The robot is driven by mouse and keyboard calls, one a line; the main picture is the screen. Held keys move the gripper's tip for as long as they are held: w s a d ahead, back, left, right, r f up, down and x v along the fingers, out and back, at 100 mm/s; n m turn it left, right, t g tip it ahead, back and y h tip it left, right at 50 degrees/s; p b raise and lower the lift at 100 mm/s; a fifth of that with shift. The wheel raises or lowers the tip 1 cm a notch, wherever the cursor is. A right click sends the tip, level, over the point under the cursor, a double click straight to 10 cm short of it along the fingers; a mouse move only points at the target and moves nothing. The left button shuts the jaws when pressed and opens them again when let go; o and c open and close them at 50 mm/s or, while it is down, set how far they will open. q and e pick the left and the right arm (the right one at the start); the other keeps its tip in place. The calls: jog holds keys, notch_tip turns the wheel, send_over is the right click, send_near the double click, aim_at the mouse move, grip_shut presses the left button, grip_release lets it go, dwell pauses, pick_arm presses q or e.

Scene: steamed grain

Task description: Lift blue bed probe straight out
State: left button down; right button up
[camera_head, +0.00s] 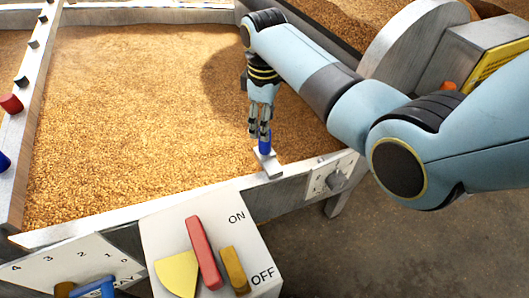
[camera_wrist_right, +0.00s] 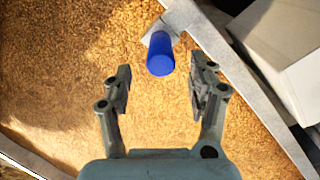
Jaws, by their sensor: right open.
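The blue bed probe (camera_head: 265,143) stands upright at the near right edge of the grain bed (camera_head: 130,110), beside a small metal bracket (camera_head: 268,162) on the rim. In the right wrist view the blue probe (camera_wrist_right: 160,55) shows its round end, just beyond the fingertips and between their lines. My right gripper (camera_head: 260,132) points down at the probe's top in the head view. In the wrist view the right gripper (camera_wrist_right: 160,88) is open, with only grain visible between its fingers. My left gripper is not in view.
A control box (camera_head: 155,225) with red, yellow and brown levers stands at the near edge. A dial panel (camera_head: 60,262) is at its left. A socket plate (camera_head: 330,178) sits on the right of the rim. Grey machinery (camera_head: 420,40) stands at back right.

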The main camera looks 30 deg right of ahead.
aim_at(264, 148)
notch_tip(264, 148, down, 7)
jog(key=shift+f+b, duration=0.1)
jog(key=shift+b, duration=1.15)
jog(key=shift+c, duration=0.2)
grip_shut()
